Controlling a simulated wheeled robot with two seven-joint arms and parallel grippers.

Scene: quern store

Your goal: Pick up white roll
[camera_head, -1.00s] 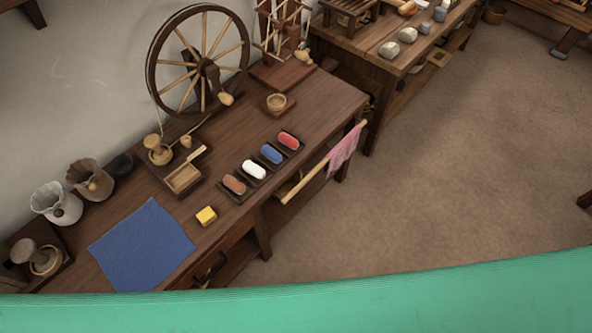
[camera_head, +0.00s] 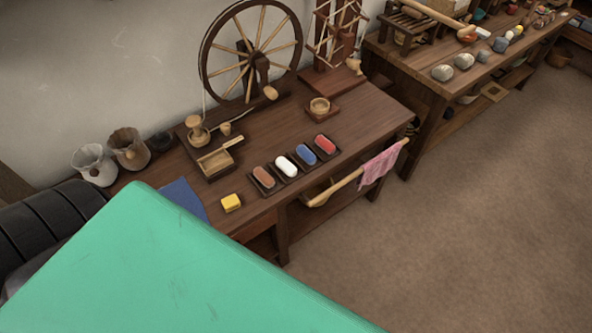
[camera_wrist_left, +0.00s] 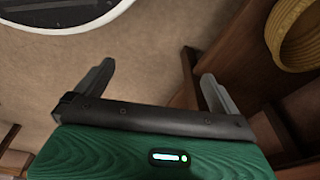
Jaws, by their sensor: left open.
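The white roll (camera_head: 286,166) lies in a dark tray on the wooden table (camera_head: 370,110) in the head view. It sits between a brown roll (camera_head: 263,176) and a blue roll (camera_head: 306,154), with a red roll (camera_head: 325,144) at the end of the row. My left gripper (camera_wrist_left: 155,85) shows in the left wrist view, its two fingers spread apart with nothing between them. It points at the brown floor, away from the rolls, and no roll is in that view. My right gripper is not in view.
A yellow block (camera_head: 231,202) and a blue cloth (camera_head: 183,197) lie on the table. A spinning wheel (camera_head: 250,52) stands behind. A rod with a pink cloth (camera_head: 378,165) juts along the front edge. The floor at right is clear. A yellow woven basket (camera_wrist_left: 298,36) shows in the wrist view.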

